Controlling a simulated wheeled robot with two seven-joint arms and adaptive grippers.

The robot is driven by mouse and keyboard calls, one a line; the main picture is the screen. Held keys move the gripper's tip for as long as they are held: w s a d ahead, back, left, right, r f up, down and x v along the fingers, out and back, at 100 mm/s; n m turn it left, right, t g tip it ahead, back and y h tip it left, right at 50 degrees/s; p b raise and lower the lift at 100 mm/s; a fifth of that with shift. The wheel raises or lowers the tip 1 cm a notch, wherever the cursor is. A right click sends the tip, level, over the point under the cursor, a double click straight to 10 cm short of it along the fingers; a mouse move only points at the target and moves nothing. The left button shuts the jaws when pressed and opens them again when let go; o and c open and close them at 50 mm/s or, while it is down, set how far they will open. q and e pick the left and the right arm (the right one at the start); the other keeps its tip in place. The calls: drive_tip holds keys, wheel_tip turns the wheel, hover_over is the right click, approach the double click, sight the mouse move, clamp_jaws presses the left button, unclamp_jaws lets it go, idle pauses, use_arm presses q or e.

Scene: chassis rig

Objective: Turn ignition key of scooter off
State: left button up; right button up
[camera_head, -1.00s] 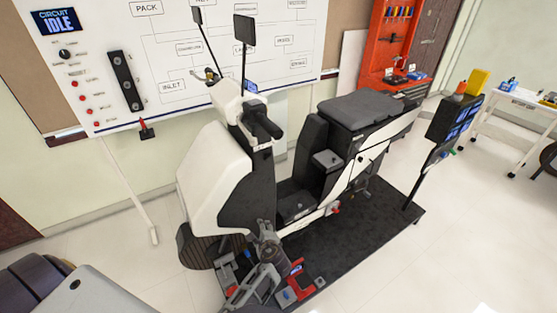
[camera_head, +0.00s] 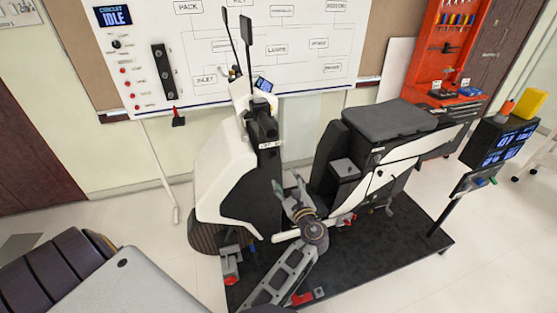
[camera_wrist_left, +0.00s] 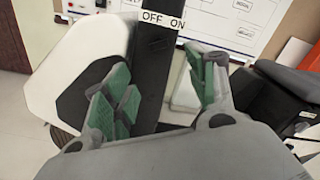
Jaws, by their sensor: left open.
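The white and black scooter (camera_head: 225,170) stands upright, its dark steering column (camera_head: 262,190) behind the white front shield. A small white OFF/ON label is on the column (camera_head: 270,145); it reads clearly at the top of the left wrist view (camera_wrist_left: 163,19). I cannot make out the ignition key or its position. My left gripper (camera_head: 290,190) is raised beside the column, below the label. In the left wrist view its green-padded fingers (camera_wrist_left: 160,85) are spread apart, empty, with the column behind the gap. My right gripper is not in view.
The scooter's seat (camera_head: 390,120) and boxy body are right of my left gripper. The scooter stands on a black mat (camera_head: 400,245). A dark screen stand (camera_head: 490,145) is at the right, a wall board (camera_head: 200,45) behind. White floor is open at lower right.

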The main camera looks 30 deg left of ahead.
sight(274, 158)
use_arm(q)
drive_tip(key=b+x, duration=0.2)
drive_tip(key=x, duration=1.1)
drive_tip(key=shift+w+a+b, duration=0.1)
drive_tip(key=shift+a+b, duration=0.2)
drive_tip(key=shift+a, duration=0.1)
drive_tip(key=shift+w+a, duration=0.1)
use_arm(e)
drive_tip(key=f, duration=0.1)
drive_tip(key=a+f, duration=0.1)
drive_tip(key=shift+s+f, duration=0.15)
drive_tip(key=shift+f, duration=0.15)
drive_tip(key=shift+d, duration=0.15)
use_arm(q)
drive_tip(key=shift+c, duration=0.6)
drive_tip(key=c, duration=0.9)
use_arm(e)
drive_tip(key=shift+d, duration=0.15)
